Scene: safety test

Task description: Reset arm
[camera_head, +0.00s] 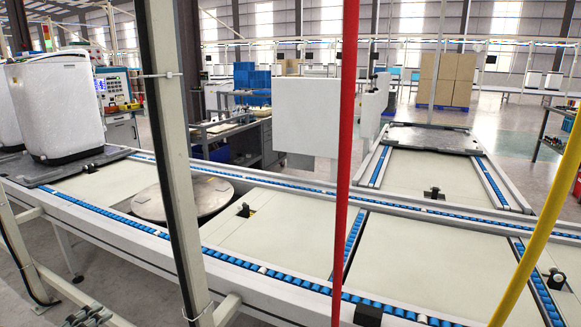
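Neither of my arms can be made out in the head view, and I see no gripper fingers. A dark ribbed part (88,316) shows at the bottom left edge; I cannot tell what it is. A white washing machine (55,105) stands upright on a dark pallet plate (70,165) at the left end of the conveyor line (285,228).
A grey post (176,150), a red pole (346,150) and a slanted yellow pole (540,215) stand in front. The conveyor has blue roller strips and a round turntable (183,199). White panels (305,112), a workbench (230,130) and stacked cartons (446,80) are behind.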

